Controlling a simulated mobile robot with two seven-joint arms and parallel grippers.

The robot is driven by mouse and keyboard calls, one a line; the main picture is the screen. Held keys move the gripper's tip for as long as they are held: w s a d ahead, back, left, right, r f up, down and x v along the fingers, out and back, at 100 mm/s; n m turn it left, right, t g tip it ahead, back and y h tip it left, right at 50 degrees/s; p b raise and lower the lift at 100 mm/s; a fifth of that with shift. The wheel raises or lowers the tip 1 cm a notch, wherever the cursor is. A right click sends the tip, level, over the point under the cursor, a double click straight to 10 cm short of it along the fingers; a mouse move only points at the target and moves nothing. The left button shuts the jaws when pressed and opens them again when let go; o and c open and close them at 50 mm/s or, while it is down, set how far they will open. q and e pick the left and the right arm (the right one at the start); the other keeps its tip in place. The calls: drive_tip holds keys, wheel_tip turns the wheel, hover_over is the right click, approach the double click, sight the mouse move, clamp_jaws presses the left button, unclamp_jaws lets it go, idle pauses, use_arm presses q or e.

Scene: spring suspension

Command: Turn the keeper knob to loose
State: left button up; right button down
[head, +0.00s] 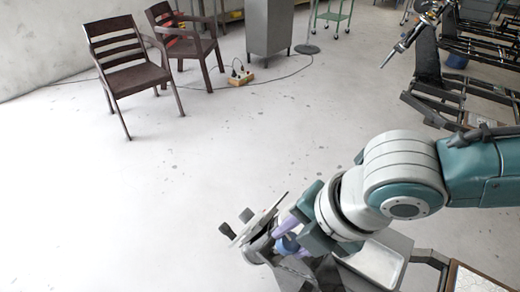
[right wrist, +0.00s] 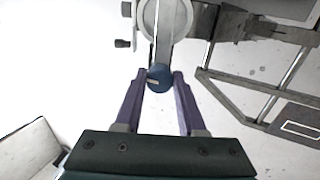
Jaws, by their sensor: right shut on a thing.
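The blue keeper knob (right wrist: 160,78) sits between the two purple fingertips of my right gripper (right wrist: 158,74) in the right wrist view. The gripper is shut on it. A small tan mark shows on the knob's face. In the head view my right gripper (head: 285,235) is at the bottom centre, with the blue knob (head: 288,244) partly hidden by its fingers. The knob belongs to a grey metal device with a round disc (right wrist: 165,18) and a flat bar. My left gripper is not in view.
A grey metal tray (head: 378,262) lies under my right arm. Dark frames (head: 440,95) stand at the right. Two brown chairs (head: 130,75), a grey cabinet (head: 270,27) and a cable with a socket block (head: 240,78) are farther back. The floor at left is clear.

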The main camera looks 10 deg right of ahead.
drive_tip(key=shift+n, duration=1.1)
drive_tip(key=c, duration=0.5)
unclamp_jaws()
drive_tip(key=shift+r, duration=0.1)
drive_tip(key=p+v, duration=0.1)
drive_tip(key=v, duration=0.8)
drive_tip(key=shift+s+r, duration=0.15)
drive_tip(key=shift+r, duration=0.2)
